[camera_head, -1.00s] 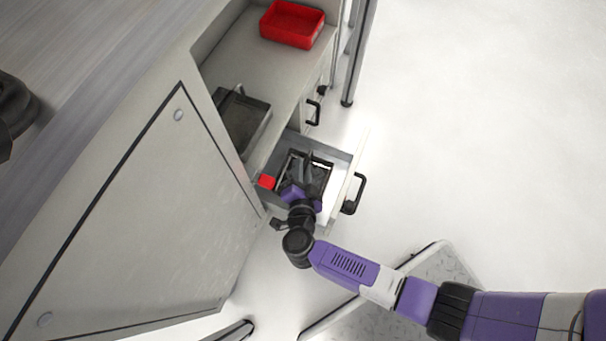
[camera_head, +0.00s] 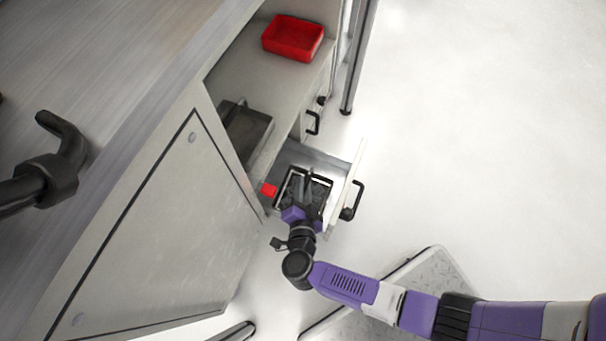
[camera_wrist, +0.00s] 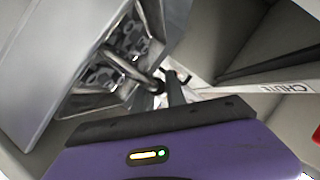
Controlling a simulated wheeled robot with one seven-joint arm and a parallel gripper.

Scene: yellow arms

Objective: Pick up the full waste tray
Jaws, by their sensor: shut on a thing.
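The waste tray (camera_head: 329,190) is a dark, square-rimmed tray with grey pieces in it. It is at the open drawer (camera_head: 326,160) under the counter; whether it clears the drawer floor is hard to tell. In the wrist view the tray (camera_wrist: 85,90) shows at upper left, tilted in the picture, with patterned pieces and a round metal bar handle (camera_wrist: 128,76). My gripper (camera_head: 306,186) reaches over the tray from its near side and is shut on the handle. In the wrist view my gripper (camera_wrist: 166,84) has its fingertips at the handle's end, partly hidden.
A second dark tray (camera_head: 262,135) and a red bin (camera_head: 292,40) sit on the shelf. A small red block (camera_head: 269,189) is beside the drawer. The drawer front has a black handle (camera_head: 352,200). A CHUTE label (camera_wrist: 291,88) is at right in the wrist view. Open floor lies right.

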